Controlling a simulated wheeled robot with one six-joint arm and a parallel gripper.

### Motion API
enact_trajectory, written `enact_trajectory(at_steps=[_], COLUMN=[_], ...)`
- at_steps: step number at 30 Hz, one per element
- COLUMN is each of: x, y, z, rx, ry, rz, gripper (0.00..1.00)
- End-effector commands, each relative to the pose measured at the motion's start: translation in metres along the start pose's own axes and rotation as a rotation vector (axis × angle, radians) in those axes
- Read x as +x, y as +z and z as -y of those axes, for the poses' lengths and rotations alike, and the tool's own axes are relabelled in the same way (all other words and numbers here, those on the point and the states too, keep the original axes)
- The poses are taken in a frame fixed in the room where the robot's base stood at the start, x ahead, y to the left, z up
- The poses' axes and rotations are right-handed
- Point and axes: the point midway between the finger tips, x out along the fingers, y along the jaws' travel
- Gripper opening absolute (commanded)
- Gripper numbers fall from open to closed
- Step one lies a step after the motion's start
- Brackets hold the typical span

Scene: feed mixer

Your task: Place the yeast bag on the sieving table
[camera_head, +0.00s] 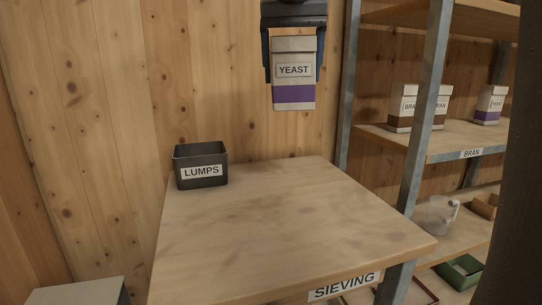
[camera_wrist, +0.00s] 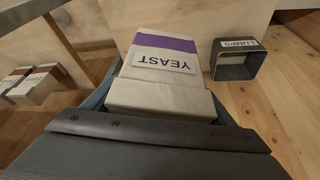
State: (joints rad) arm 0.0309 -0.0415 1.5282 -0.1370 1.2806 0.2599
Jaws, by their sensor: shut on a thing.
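The yeast bag (camera_head: 293,84) is white with a purple band and a YEAST label. My gripper (camera_head: 295,50) is shut on its upper part and holds it upright in the air, above the level of the sieving table. In the wrist view the yeast bag (camera_wrist: 160,65) lies between the fingers (camera_wrist: 160,95). The sieving table (camera_head: 290,225) is a wooden top with a SIEVING label on its front edge. Its surface is bare except for a bin at the back left. The bag appears toward the table's far side; its exact distance from the edge is unclear.
A dark LUMPS bin (camera_head: 201,168) stands on the table's back left corner. A metal-framed shelf (camera_head: 415,120) at right holds bran bags (camera_head: 405,108) and another yeast bag (camera_head: 489,105). A clear jug (camera_head: 440,215) and a green tray (camera_head: 462,272) sit lower. The table's middle is free.

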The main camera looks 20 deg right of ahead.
Motion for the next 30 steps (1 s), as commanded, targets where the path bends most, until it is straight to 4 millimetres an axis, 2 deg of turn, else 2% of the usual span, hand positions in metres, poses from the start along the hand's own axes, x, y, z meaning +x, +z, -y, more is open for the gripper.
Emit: enact_trajectory(at_steps=[1, 6, 14, 23, 30], x=[-0.001, 0.020, 0.049, 0.075, 0.087], y=[-0.003, -0.008, -0.003, 0.021, 0.052], z=[0.004, 0.019, 0.039, 0.058, 0.068], rx=[-0.013, -0.055, -0.112, -0.171, -0.211], ry=[-0.004, -0.023, -0.055, -0.090, -0.118], rz=[0.005, 0.004, 0.004, 0.004, 0.004], gripper=[0.44, 0.44, 0.44, 0.44, 0.44])
